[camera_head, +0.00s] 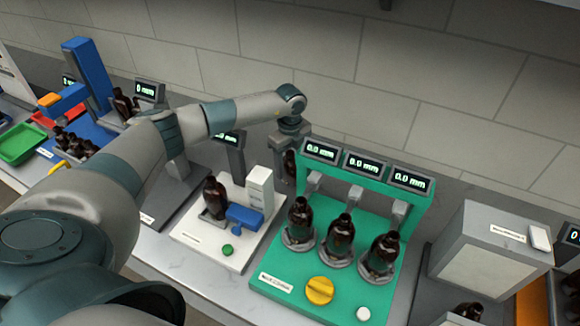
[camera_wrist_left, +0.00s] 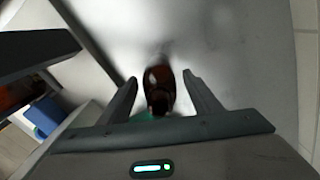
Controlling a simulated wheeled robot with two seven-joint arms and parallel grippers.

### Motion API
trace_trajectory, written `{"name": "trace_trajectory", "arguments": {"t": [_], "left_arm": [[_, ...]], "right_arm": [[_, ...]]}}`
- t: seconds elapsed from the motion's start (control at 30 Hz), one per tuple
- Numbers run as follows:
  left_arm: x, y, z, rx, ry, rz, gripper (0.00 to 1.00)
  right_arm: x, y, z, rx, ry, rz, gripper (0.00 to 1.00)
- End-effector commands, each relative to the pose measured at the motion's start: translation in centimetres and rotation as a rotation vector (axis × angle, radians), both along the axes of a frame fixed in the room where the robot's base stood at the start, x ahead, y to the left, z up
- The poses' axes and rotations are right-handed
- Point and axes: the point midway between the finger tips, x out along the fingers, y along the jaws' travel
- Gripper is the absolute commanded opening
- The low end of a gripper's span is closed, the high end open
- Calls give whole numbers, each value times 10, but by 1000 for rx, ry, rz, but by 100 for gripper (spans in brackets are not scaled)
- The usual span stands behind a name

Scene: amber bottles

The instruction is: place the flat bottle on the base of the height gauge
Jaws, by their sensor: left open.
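A dark amber bottle (camera_head: 289,163) stands behind the white fixture, partly hidden; I take it for the flat bottle, though its shape is unclear. My left gripper (camera_head: 291,143) is above it, pointing down. In the left wrist view the bottle (camera_wrist_left: 160,88) lies between the two open fingers of the left gripper (camera_wrist_left: 160,79), with gaps at both sides. My arm hides part of this area. My right gripper is not seen.
A green fixture (camera_head: 335,270) with three bottles and displays stands right of the gripper. A white fixture (camera_head: 215,245) holds a bottle and blue clamp in front. A grey box (camera_head: 480,250) is at right. A green tray (camera_head: 22,143) lies far left. The wall is close behind.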

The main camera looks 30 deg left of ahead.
Motion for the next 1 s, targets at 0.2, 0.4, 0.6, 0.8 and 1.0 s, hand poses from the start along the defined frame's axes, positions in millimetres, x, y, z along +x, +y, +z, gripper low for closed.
{"name": "trace_trajectory", "arguments": {"t": [0.2, 0.4, 0.6, 0.8, 1.0], "left_arm": [[0, 0, -1, 0, 0, 0, 58], [0, 0, -1, 0, 0, 0, 58], [0, 0, -1, 0, 0, 0, 20], [0, 0, 0, 0, -1, 0, 0], [1, 0, 1, -1, -2, 0, 0]], "right_arm": [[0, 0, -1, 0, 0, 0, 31], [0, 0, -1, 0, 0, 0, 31], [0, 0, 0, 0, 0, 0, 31], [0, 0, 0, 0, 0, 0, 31], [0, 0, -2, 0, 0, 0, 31]]}}
